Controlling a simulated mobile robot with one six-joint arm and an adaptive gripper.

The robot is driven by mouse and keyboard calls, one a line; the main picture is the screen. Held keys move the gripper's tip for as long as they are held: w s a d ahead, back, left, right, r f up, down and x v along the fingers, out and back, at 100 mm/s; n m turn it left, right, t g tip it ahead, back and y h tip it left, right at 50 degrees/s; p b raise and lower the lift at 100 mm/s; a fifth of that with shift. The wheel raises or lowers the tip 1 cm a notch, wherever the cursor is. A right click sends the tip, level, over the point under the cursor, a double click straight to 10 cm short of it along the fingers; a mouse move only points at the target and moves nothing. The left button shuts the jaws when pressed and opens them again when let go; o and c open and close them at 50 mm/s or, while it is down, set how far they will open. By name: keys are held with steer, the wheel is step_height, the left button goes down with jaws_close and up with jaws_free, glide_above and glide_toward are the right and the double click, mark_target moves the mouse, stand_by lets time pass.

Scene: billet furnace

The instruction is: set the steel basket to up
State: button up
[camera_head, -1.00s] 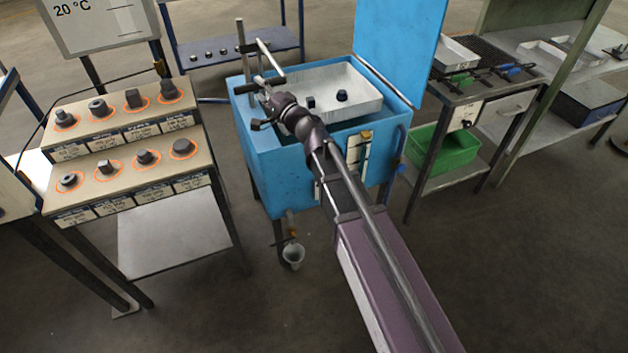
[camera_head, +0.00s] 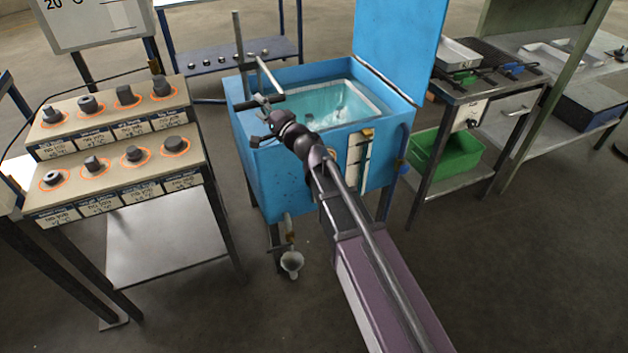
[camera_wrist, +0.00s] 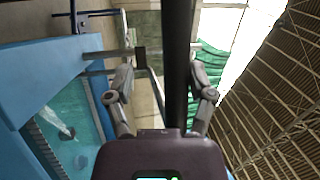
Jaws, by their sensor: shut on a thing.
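The steel basket (camera_head: 366,97) sits low in the blue quench tank (camera_head: 300,165), with water over its floor and its pale rim showing. An upright post (camera_head: 239,45) stands at the tank's left side, with a light arm (camera_head: 270,77) and a dark handle bar (camera_head: 248,104) beside it. My gripper (camera_head: 262,118) is at this bar, at the tank's near left corner. In the wrist view, the dark bar (camera_wrist: 178,60) runs between the fingers of my gripper (camera_wrist: 160,85), which is shut on it. The exact finger contact is hard to see.
The blue lid (camera_head: 400,40) stands open behind the tank. A stepped rack (camera_head: 120,165) with several dark samples is at left. A bench with a green bin (camera_head: 445,155) is at right. A drain funnel (camera_head: 291,262) hangs below the tank. Floor in front is clear.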

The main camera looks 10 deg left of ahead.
steer(key=shift+f+b, duration=5.85)
steer(key=shift+f, duration=0.3)
steer(key=s+d+n+g+h+p, duration=0.1)
steer(key=s+d+n+g+p, duration=0.2)
steer(key=s+d+p, duration=0.2)
steer(key=s+d+n+g+h+p, duration=0.2)
steer(key=s+d+n+g+p, duration=0.1)
steer(key=d, duration=0.8)
steer(key=shift+s+n+p, duration=0.3)
steer(key=shift+s+p, duration=0.55)
steer(key=shift+s, duration=0.5)
steer(key=shift+a+f, duration=0.1)
steer(key=w+a+m+t+y+b, duration=0.1)
steer(key=m+t+b, duration=0.1)
steer(key=b, duration=0.1)
steer(key=w+a+f+m+t+y+b, duration=0.1)
steer(key=a+m+t+b, duration=0.1)
steer(key=b, duration=0.2)
steer(key=a+m+t+y+b, duration=0.1)
steer(key=m+t+b, duration=0.1)
steer(key=b, duration=0.2)
steer(key=shift+w+a+f+m, duration=0.15)
steer(key=shift+w+a+m, duration=0.15)
steer(key=shift+w+a, duration=0.1)
